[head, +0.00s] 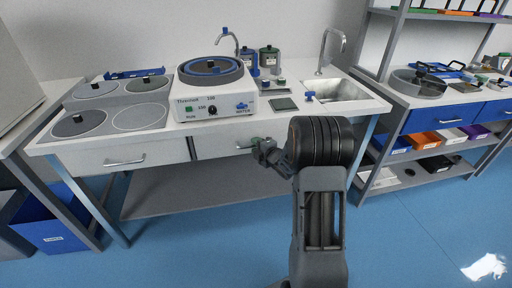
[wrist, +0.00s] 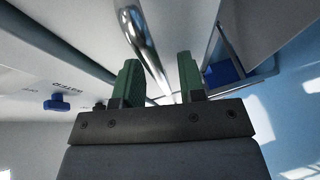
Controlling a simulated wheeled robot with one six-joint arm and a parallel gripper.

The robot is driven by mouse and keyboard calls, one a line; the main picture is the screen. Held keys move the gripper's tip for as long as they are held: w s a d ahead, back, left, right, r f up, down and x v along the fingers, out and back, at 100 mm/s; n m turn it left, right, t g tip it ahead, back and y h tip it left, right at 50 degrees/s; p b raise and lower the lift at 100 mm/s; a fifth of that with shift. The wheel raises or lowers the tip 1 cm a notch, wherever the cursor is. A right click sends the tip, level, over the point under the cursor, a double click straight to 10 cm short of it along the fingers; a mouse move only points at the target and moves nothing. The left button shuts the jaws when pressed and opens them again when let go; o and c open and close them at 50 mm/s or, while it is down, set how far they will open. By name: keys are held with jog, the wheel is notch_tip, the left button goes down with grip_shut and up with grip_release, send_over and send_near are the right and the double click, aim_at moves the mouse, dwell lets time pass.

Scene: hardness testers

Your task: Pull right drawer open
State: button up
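The right drawer (head: 218,145) is a white front under the worktop, to the right of the left drawer (head: 100,158). It looks shut or nearly so; my arm hides its right part. Its metal bar handle (head: 243,147) shows just left of my gripper (head: 264,151). In the wrist view, my gripper (wrist: 158,66) has two green fingers standing apart. The shiny curved handle (wrist: 136,36) runs down into the gap between them. The fingers do not visibly clamp it, and I cannot tell whether either one touches it.
The worktop (head: 225,130) carries a grinding machine (head: 213,92), round plates and a sink (head: 340,91). A lower shelf (head: 190,188) lies beneath the drawers. A shelf rack with blue drawers (head: 432,120) stands at right, a blue bin (head: 58,222) at left. The blue floor in front is clear.

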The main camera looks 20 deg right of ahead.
jog(key=shift+w+a, duration=0.1)
jog(key=shift+w, duration=0.2)
grip_shut()
dwell(0.5)
